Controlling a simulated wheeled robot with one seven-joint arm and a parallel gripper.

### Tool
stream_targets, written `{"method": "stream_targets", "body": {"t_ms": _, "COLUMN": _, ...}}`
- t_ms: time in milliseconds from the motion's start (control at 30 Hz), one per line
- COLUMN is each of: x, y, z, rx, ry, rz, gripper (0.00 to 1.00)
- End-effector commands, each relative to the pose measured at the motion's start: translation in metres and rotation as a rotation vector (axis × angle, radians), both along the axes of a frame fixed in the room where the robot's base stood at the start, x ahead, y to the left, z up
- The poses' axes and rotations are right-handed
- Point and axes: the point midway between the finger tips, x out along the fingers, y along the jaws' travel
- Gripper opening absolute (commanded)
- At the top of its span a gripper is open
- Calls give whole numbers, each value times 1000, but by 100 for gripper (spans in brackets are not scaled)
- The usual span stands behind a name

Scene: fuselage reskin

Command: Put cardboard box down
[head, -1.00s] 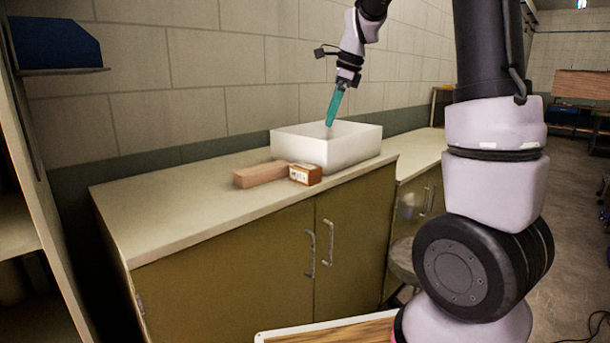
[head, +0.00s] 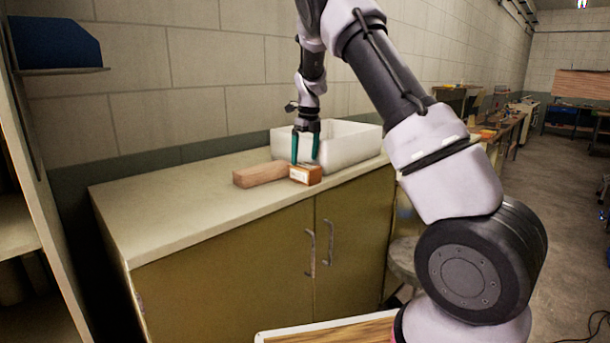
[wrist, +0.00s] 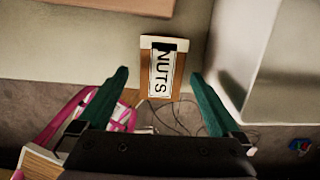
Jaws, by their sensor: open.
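The cardboard box is a small brown box (head: 306,174) on the counter top, near its front edge. In the wrist view the box (wrist: 161,66) shows a white label reading "NUTS". My gripper (head: 305,161) is open, with its teal fingers pointing down at the box. In the wrist view the open fingers of my gripper (wrist: 160,84) stand to the left and right of the box's near end. I cannot tell whether the fingertips touch it. Nothing is held.
A longer brown block (head: 259,174) lies just left of the box. A white open bin (head: 350,148) stands right behind the box. The counter (head: 150,205) is clear on the left. Cabinet doors with handles are below.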

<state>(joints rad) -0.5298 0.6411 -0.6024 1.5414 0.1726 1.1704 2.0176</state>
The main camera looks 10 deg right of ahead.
Motion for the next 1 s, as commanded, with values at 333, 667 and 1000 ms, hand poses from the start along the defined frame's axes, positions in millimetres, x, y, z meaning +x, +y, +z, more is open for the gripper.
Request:
{"method": "stream_targets", "body": {"t_ms": 333, "x": 1, "y": -2, "z": -41, "rx": -1, "ry": 2, "rz": 1, "gripper": 100}}
{"method": "stream_targets", "body": {"t_ms": 667, "x": 3, "y": -1, "z": -56, "rx": 0, "ry": -1, "rz": 1, "gripper": 100}}
{"method": "stream_targets", "body": {"t_ms": 1000, "x": 3, "y": -1, "z": -56, "rx": 0, "ry": -2, "rz": 2, "gripper": 0}}
